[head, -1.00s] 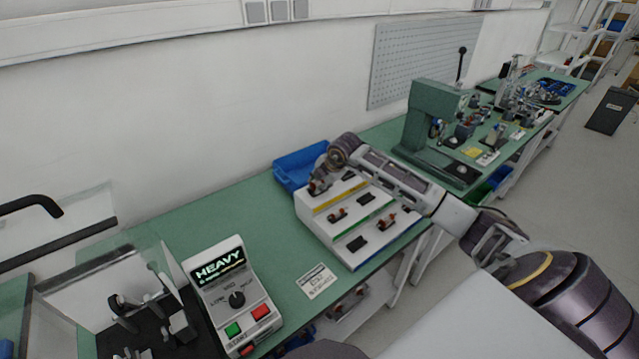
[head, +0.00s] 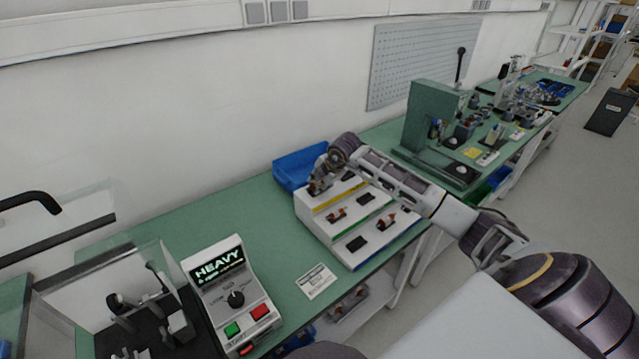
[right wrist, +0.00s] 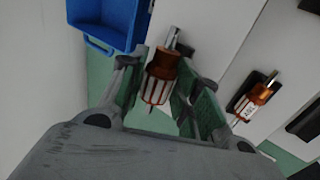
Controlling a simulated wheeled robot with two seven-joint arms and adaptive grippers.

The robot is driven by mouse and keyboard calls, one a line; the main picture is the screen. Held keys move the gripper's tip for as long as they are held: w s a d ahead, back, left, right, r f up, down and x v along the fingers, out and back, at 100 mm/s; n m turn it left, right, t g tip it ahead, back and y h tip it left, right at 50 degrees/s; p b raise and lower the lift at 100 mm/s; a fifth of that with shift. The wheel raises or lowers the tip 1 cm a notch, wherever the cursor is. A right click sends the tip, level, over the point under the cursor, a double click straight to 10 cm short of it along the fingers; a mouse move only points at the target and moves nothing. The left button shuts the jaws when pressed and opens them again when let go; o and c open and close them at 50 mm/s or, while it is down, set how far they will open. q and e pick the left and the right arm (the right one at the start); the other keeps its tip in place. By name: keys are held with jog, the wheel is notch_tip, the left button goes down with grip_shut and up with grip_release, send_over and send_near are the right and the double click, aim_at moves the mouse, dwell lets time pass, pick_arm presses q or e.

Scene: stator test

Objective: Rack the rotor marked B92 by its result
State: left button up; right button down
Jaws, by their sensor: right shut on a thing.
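A rotor (right wrist: 160,78) with copper windings and a metal shaft is between the fingers of my right gripper (right wrist: 155,95), which is shut on it; no mark on it is readable. In the head view my right gripper (head: 316,186) is at the left end of the back row of the white stepped rack (head: 322,228). I cannot tell whether the rotor touches its slot. The rack has yellow, green and blue strips. My left gripper is out of view.
A blue bin (head: 290,176) stands behind the rack, close to my right gripper. The tester (head: 232,290) at the front left displays HEAVY. A printed card (head: 316,281) lies before the rack. A green press (head: 430,125) stands farther right.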

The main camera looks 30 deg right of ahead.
jog(key=c, duration=2.2)
grip_release()
jog(key=shift+s+a+f, duration=0.1)
jog(key=shift+s+f, duration=0.1)
jog(key=shift+f, duration=0.3)
jog(key=shift+s+a+f, duration=0.1)
jog(key=shift+s+f, duration=0.1)
jog(key=shift+f, duration=0.3)
jog(key=o, duration=0.9)
jog(key=shift+o, duration=1.1)
jog(key=shift+w+f, duration=0.1)
jog(key=shift+o, duration=0.8)
jog(key=shift+w+d+f, duration=0.1)
jog(key=shift+w+d, duration=0.05)
jog(key=shift+w, duration=0.25)
jog(key=shift+s+r, duration=0.1)
jog(key=shift+r, duration=0.25)
jog(key=shift+r, duration=0.1)
jog(key=shift+s+d+r, duration=0.15)
jog(key=shift+s+r, duration=0.05)
jog(key=shift+r, duration=0.25)
jog(key=v, duration=1.1)
jog(key=shift+w, duration=0.1)
